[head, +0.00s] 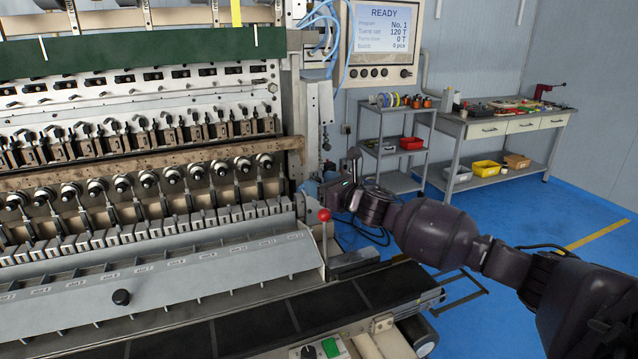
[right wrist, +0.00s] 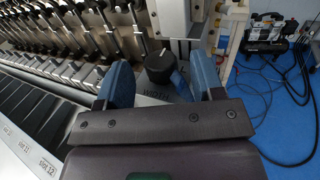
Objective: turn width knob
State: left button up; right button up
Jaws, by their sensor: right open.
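The width knob (right wrist: 160,66) is black with a pale pointer line and shows in the right wrist view. It sits on a grey plate lettered "WIDTH" (right wrist: 156,95), which is partly covered. My right gripper (right wrist: 163,78) is open, with its two blue fingers on either side of the knob in the picture. The fingers look apart from the knob, with a gap on each side; the exact depth is hard to tell. In the head view my right gripper (head: 342,183) is at the right end of the winder, and I cannot make out the knob there. My left gripper is not in view.
The coil winder (head: 130,170) fills the left, with a red ball-topped lever (head: 323,215) close below my right gripper. A dark conveyor belt (head: 260,325) runs along the front. A display panel (head: 383,40) reads READY. A cart (head: 398,140) and workbench (head: 500,125) stand behind.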

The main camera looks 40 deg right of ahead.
jog(key=shift+w+a, duration=0.1)
jog(key=shift+w, duration=0.3)
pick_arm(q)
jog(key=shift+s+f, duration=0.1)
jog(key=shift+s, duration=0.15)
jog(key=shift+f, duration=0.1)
pick_arm(e)
jog(key=shift+c, duration=0.3)
jog(key=c, duration=0.8)
jog(key=shift+a+r+m+h+p, duration=0.15)
jog(key=shift+m+h+p, duration=0.25)
jog(key=shift+h, duration=0.2)
jog(key=shift+a+r+m+h+p, duration=0.1)
jog(key=shift+m+h+p, duration=0.25)
jog(key=shift+h, duration=0.25)
jog(key=shift+c, duration=0.2)
jog(key=m+h+p, duration=0.1)
jog(key=m+h, duration=0.1)
jog(key=h, duration=0.1)
pick_arm(q)
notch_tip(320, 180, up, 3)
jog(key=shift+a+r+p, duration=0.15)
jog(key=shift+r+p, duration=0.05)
jog(key=shift+p, duration=0.1)
pick_arm(e)
jog(key=shift+f+m+h, duration=0.2)
jog(key=shift+m+h, duration=0.15)
jog(key=shift+h, duration=0.25)
